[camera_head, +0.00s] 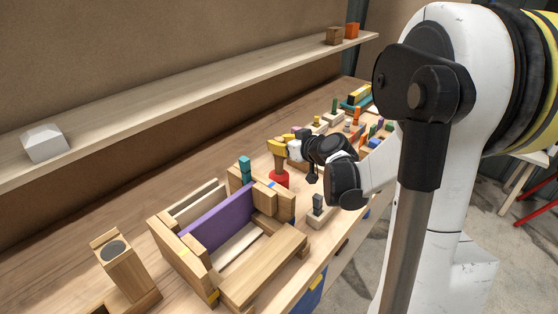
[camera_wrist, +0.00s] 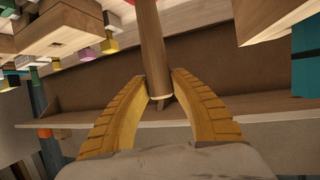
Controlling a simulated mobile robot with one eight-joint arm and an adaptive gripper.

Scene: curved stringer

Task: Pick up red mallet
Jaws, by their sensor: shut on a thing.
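The red mallet has a red head (camera_head: 279,179) low at the middle of the head view, with a wooden handle (camera_head: 279,162) rising from it. My gripper (camera_head: 278,147) has yellow fingers shut on the upper part of the handle. In the wrist view, the fingertips (camera_wrist: 158,88) close on the handle (camera_wrist: 150,45) near its end, and a sliver of the red head shows at the top edge. I cannot tell whether the head touches the bench.
A wooden frame with a purple panel (camera_head: 218,219) stands close in front-left of the mallet. A teal piece (camera_head: 245,168) stands upright beside it. Several small coloured parts lie farther along the bench. A shelf (camera_head: 190,97) runs along the wall. Bare bench (camera_head: 70,235) shows at left.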

